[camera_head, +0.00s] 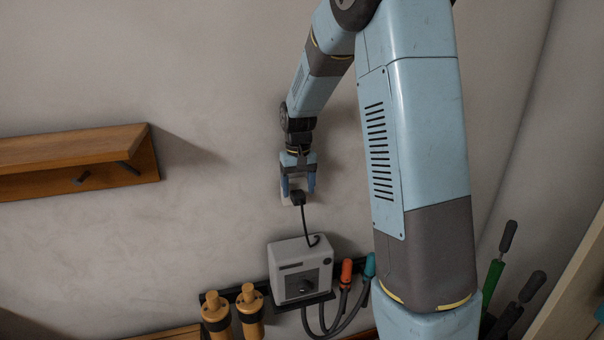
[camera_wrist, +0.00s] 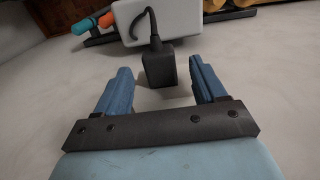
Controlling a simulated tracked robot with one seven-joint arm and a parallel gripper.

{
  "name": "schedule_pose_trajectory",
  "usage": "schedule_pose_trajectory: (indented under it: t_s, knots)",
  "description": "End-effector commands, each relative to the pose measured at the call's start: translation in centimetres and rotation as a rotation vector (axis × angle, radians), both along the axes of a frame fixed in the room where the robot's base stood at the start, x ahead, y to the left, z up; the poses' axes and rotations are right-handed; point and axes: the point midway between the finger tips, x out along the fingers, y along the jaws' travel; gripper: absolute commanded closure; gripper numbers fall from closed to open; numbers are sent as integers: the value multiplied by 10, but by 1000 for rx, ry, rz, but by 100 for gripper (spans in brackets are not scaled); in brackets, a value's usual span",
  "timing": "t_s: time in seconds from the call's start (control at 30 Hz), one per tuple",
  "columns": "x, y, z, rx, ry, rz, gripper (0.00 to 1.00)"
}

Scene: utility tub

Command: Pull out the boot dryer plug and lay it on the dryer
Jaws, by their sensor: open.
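The black plug (camera_head: 298,198) is at a pale wall plate (camera_head: 286,188), with its dark cord running down to the boot dryer. The dryer is a light grey box (camera_head: 292,256) with a dark knob, below the plug. My gripper (camera_head: 299,187) is open at the plug, its fingers pointing down the wall. In the wrist view the plug (camera_wrist: 158,68) stands between or just beyond the two blue fingertips (camera_wrist: 160,72), with a gap on each side. The dryer (camera_wrist: 185,18) lies beyond it. Whether the plug is fully seated is hard to tell.
A wooden shelf (camera_head: 75,155) is on the wall at left. Two tan cylinders (camera_head: 249,308) stand left of the dryer. Orange (camera_head: 346,272) and teal (camera_head: 369,266) hose ends are at its right. Dark-handled tools (camera_head: 508,237) stand at far right. The wall around the plug is clear.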

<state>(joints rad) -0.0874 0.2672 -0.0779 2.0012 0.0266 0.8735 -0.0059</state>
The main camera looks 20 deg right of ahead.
Motion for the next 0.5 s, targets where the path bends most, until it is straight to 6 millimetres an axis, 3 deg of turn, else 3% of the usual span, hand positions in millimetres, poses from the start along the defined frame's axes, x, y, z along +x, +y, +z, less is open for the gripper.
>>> schedule_pose_trajectory:
  t_s: [0.2,0.5]
  knots:
    - [0,0,-18,0,0,0,30]
    - [0,0,-21,0,0,-1,30]
